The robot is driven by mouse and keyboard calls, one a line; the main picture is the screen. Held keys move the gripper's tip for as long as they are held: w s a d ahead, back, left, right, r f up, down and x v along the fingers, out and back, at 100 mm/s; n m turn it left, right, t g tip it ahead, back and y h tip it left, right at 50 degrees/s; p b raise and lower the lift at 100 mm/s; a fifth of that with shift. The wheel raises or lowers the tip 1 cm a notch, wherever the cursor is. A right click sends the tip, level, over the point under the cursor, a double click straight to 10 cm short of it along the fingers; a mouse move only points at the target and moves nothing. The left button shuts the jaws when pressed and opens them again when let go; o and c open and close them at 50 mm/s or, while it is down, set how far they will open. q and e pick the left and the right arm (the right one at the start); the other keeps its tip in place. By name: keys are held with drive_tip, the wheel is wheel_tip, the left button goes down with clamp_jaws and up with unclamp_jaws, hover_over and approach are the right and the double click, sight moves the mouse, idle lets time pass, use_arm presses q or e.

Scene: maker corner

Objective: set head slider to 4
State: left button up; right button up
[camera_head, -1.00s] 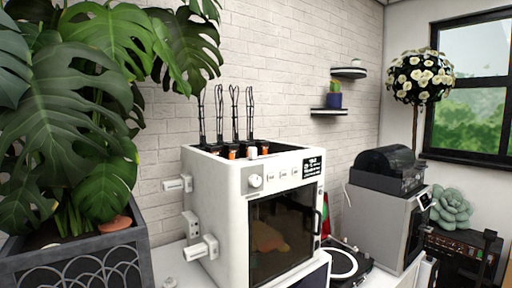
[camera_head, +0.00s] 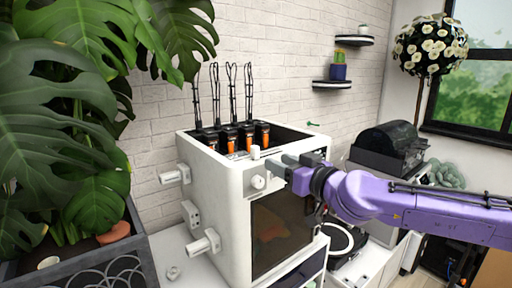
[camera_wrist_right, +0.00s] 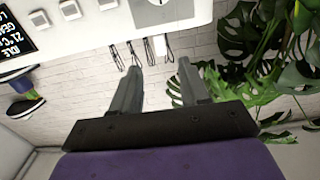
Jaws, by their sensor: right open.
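A white box-shaped machine (camera_head: 222,200) stands on the counter, with several orange-and-black heads in its open top. A small white knob (camera_head: 255,152), perhaps the head slider, stands up at the top front edge. It seems to show in the right wrist view as a white block (camera_wrist_right: 160,45). A round dial (camera_head: 258,182) is on the front panel below it. My right gripper (camera_head: 281,164) is open and empty in front of the panel, just right of the knob and dial. It hides the panel's buttons and most of its display. My left gripper is out of view.
Large monstera leaves (camera_head: 60,130) and their dark planter (camera_head: 125,245) crowd the left. A turntable (camera_head: 345,245) and a grey machine with a dark lid (camera_head: 390,150) stand right, partly behind my right arm. The display (camera_wrist_right: 12,35) and buttons (camera_wrist_right: 70,10) show in the right wrist view.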

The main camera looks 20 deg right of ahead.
sight(258, 150)
drive_tip(key=x, duration=0.6)
drive_tip(key=r+x, duration=0.1)
drive_tip(key=x, duration=0.3)
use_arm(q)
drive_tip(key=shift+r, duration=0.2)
use_arm(e)
drive_tip(key=shift+w+a, duration=0.15)
drive_tip(key=shift+w, duration=0.1)
drive_tip(key=shift+c, duration=0.3)
clamp_jaws()
drive_tip(key=w+d, duration=0.1)
drive_tip(key=d, duration=0.2)
drive_tip(key=w+d, duration=0.1)
drive_tip(key=d, duration=0.2)
drive_tip(key=w+d, duration=0.1)
drive_tip(key=d, duration=0.2)
drive_tip(key=shift+b, duration=0.3)
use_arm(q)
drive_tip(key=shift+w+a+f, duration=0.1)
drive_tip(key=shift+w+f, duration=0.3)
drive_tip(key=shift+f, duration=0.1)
use_arm(e)
drive_tip(key=shift+r, duration=0.1)
